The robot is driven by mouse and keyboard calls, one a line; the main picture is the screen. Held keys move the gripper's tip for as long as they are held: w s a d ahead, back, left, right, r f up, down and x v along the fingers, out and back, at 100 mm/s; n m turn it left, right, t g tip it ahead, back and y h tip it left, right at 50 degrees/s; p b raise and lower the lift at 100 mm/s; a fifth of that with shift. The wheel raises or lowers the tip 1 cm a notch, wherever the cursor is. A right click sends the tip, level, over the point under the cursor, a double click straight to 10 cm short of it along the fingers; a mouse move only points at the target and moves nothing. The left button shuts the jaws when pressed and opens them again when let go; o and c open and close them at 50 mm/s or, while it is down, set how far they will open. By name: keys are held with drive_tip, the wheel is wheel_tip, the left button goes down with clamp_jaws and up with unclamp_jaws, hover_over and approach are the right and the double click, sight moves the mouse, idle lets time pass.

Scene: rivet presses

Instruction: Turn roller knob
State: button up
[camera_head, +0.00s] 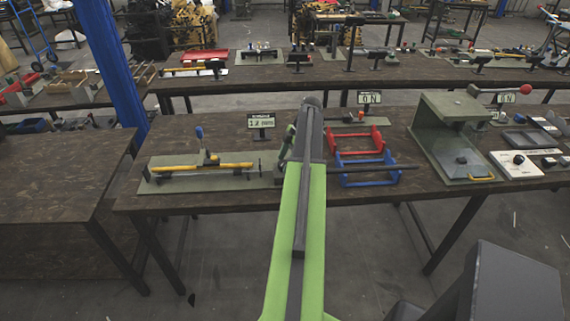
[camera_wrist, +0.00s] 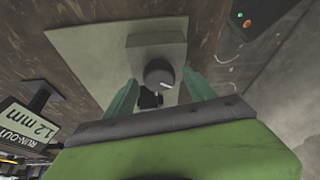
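A round dark grey knob (camera_wrist: 159,73) with a white mark shows in the wrist view, in front of a block (camera_wrist: 156,42) on a pale grey-green plate (camera_wrist: 85,45). My gripper (camera_wrist: 160,77) is open, with one teal finger on each side of the knob and visible gaps between. I cannot tell how far above the knob the fingertips are. In the head view my green arm reaches over the bench and hides the knob. A sign reading run-out 1.2 mm (camera_wrist: 30,122) shows upside down; it also stands on the bench in the head view (camera_head: 261,121).
A long plate (camera_head: 165,184) with a yellow bar (camera_head: 190,167) lies left of my arm. Red (camera_head: 362,141) and blue (camera_head: 365,178) stands are on the right, with a dark rod (camera_head: 385,168) at the blue one. A green press frame (camera_head: 450,125) stands further right.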

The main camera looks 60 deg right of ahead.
drive_tip(key=c, duration=1.2)
drive_tip(key=shift+a, duration=0.25)
drive_tip(key=shift+c, duration=0.7)
drive_tip(key=shift+d, duration=0.15)
drive_tip(key=shift+s, duration=0.1)
drive_tip(key=shift+m, duration=0.4)
drive_tip(key=m+h, duration=0.1)
drive_tip(key=m, duration=0.1)
drive_tip(key=m+t+h, duration=0.1)
drive_tip(key=m, duration=0.2)
drive_tip(key=shift+s+a+m, duration=0.1)
drive_tip(key=shift+a+m, duration=0.1)
drive_tip(key=shift+m, duration=0.1)
drive_tip(key=m+h, duration=0.2)
drive_tip(key=m, duration=0.3)
drive_tip(key=shift+m, duration=0.3)
